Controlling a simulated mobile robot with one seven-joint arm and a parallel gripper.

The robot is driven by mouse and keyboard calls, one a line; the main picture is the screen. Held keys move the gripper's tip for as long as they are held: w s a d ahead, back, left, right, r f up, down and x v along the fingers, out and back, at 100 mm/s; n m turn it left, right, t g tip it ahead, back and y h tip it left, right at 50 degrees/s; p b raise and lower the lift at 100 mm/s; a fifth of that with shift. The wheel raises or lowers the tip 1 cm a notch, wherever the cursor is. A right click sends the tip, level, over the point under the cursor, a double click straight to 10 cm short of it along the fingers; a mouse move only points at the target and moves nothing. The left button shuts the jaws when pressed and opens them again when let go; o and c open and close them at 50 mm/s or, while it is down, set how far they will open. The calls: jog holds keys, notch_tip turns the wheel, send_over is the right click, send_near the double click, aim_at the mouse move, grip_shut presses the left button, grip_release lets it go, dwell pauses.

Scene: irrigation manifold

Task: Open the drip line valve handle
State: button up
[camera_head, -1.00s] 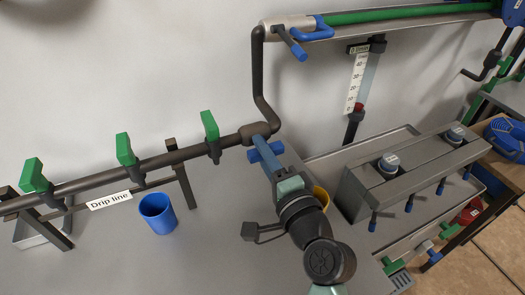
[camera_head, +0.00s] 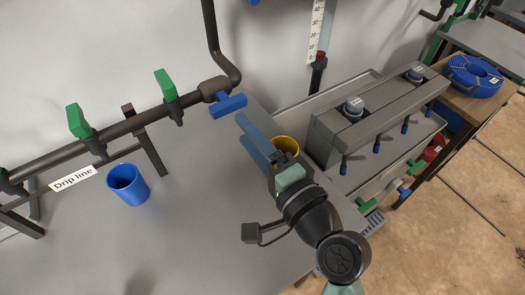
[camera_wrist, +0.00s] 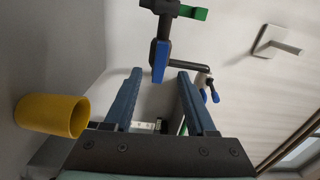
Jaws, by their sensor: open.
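The drip line is a dark pipe with a white "Drip line" label (camera_head: 73,179). A blue valve handle (camera_head: 229,105) sits at its right end, below the riser, and looks roughly in line with the pipe in the head view. In the wrist view the blue handle (camera_wrist: 159,61) appears beyond my gripper (camera_wrist: 159,75), between the two blue fingertips.
Green valves (camera_head: 168,86) stand along the pipe. A blue cup (camera_head: 128,184) is on the bench below it, and a yellow cup (camera_head: 287,146) is just behind my gripper. A grey manifold block (camera_head: 385,110) stands to the right. The bench front is clear.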

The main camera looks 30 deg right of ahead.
jog(key=shift+s+d, duration=0.1)
jog(key=shift+s, duration=2.15)
